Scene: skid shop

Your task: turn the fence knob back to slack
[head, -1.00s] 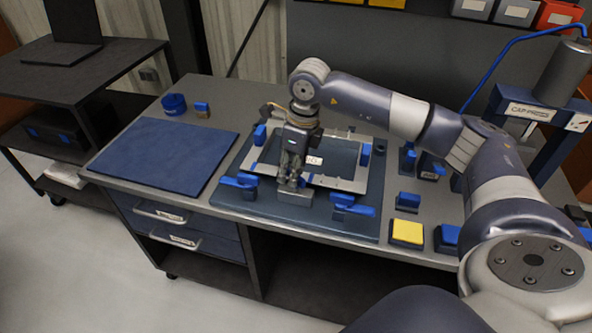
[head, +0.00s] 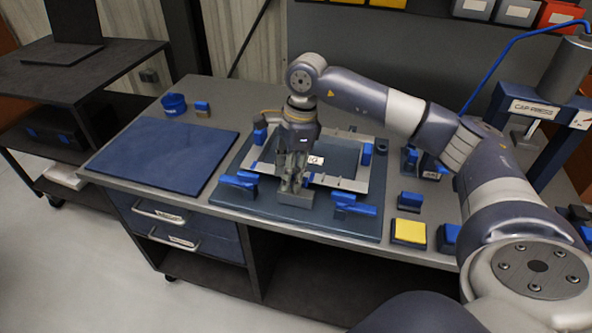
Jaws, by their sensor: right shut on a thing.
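My right gripper (head: 292,186) points down at the front edge of the fixture on the bench. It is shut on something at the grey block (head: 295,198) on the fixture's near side. The fingers hide the fence knob, so its angle cannot be seen. The fixture has a dark blue base plate (head: 225,203) and a light metal frame (head: 345,184) with a small white label. Blue clamps (head: 240,182) sit around the frame, including one at front right (head: 354,206). My left gripper is not in view.
A blue mat (head: 160,158) lies on the bench to the left. A yellow-topped block (head: 409,231) and small blue-topped blocks (head: 410,199) stand on the right. A press (head: 545,105) stands at the far right.

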